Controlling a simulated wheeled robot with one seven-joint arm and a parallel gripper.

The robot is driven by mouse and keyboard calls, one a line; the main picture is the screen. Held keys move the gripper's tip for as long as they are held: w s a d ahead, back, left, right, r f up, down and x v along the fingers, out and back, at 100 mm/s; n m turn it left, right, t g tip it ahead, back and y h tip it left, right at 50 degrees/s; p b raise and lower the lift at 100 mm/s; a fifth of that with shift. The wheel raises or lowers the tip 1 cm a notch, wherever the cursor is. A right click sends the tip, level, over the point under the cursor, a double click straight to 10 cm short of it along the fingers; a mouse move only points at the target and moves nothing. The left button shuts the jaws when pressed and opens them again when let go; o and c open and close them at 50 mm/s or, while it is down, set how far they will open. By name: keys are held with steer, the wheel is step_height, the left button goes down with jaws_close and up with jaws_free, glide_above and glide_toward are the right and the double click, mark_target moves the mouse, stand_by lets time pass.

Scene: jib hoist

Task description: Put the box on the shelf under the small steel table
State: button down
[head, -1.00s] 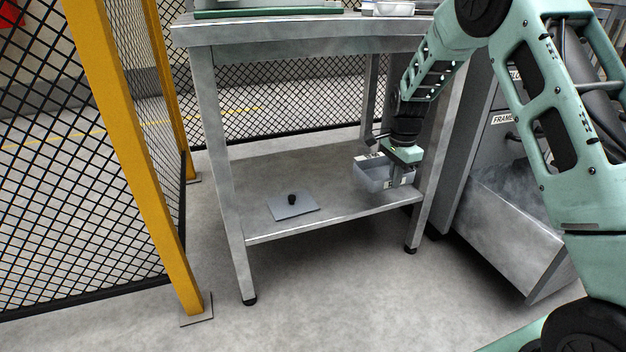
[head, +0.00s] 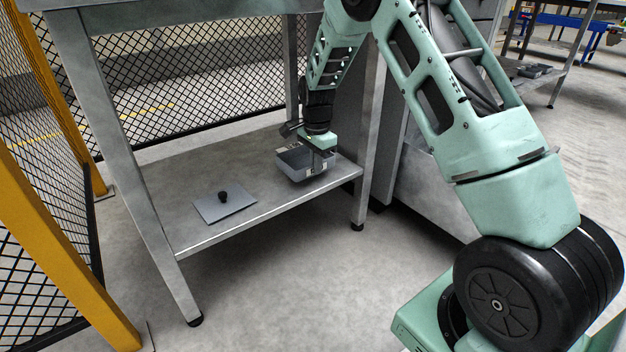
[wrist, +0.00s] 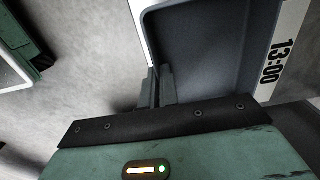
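The box (head: 290,169) is a small grey open tray with pale labels, at the right end of the lower shelf (head: 262,205) under the small steel table (head: 200,15). It looks level, at or just above the shelf surface; I cannot tell whether it touches. In the wrist view the box (wrist: 205,45) shows its hollow inside and a label reading 13:00. My gripper (head: 318,161) reaches down at its right side. In the wrist view my gripper (wrist: 158,78) has its fingers close together on either side of the box's wall.
A flat grey plate with a black knob (head: 224,206) lies on the shelf left of the box. Table legs stand at the shelf's corners. A yellow post (head: 60,220) and mesh fence are at the left. A grey cabinet (head: 430,175) stands to the right. Floor in front is clear.

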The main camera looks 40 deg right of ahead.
step_height(320, 180, down, 3)
steer(key=shift+f+b, duration=0.2)
steer(key=shift+b, duration=0.85)
steer(key=shift+r, duration=0.1)
steer(key=c, duration=1.7)
jaws_free()
